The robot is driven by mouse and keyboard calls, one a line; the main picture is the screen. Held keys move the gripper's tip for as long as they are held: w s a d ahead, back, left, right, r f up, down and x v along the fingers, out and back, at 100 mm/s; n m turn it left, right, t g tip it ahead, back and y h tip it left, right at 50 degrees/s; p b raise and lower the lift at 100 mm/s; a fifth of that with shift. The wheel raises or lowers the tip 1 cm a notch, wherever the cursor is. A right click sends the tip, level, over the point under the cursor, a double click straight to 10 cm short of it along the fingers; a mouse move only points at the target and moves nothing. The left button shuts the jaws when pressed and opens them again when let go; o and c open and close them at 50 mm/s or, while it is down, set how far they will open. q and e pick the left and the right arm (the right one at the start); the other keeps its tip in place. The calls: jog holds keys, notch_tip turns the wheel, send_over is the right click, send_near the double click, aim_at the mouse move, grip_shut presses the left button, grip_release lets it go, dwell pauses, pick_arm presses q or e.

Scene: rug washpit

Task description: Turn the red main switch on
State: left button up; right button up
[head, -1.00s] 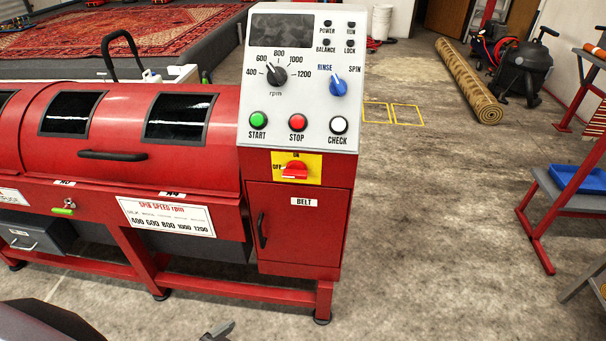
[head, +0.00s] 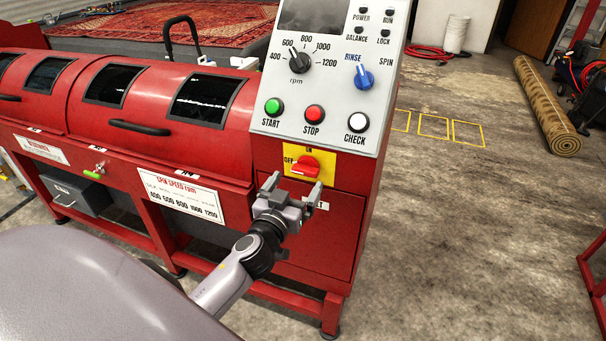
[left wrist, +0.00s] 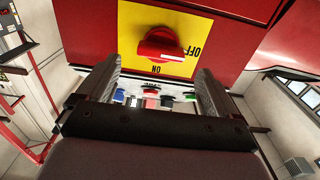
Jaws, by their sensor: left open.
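The red main switch (head: 306,167) sits on a yellow plate (head: 290,152) on the front of the red machine, below the button panel. Its knob lies sideways, toward OFF; ON is marked above it. In the left wrist view the switch (left wrist: 160,45) shows its white mark pointing at OFF. My left gripper (head: 292,188) is open and empty, just below and in front of the switch. In the left wrist view its two fingers (left wrist: 158,75) stand apart, with the knob ahead, roughly between their lines and not touched. My right gripper is not in view.
The sloping panel carries a green START button (head: 273,106), a red STOP button (head: 314,113), a white CHECK button (head: 357,122) and two dials. The belt door (head: 325,240) is behind my left gripper. Open floor lies right of the machine.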

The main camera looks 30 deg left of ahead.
aim_at(304, 172)
pick_arm(q)
jog(key=shift+x, duration=2.5)
jog(key=c, duration=1.1)
jog(key=shift+o, duration=0.3)
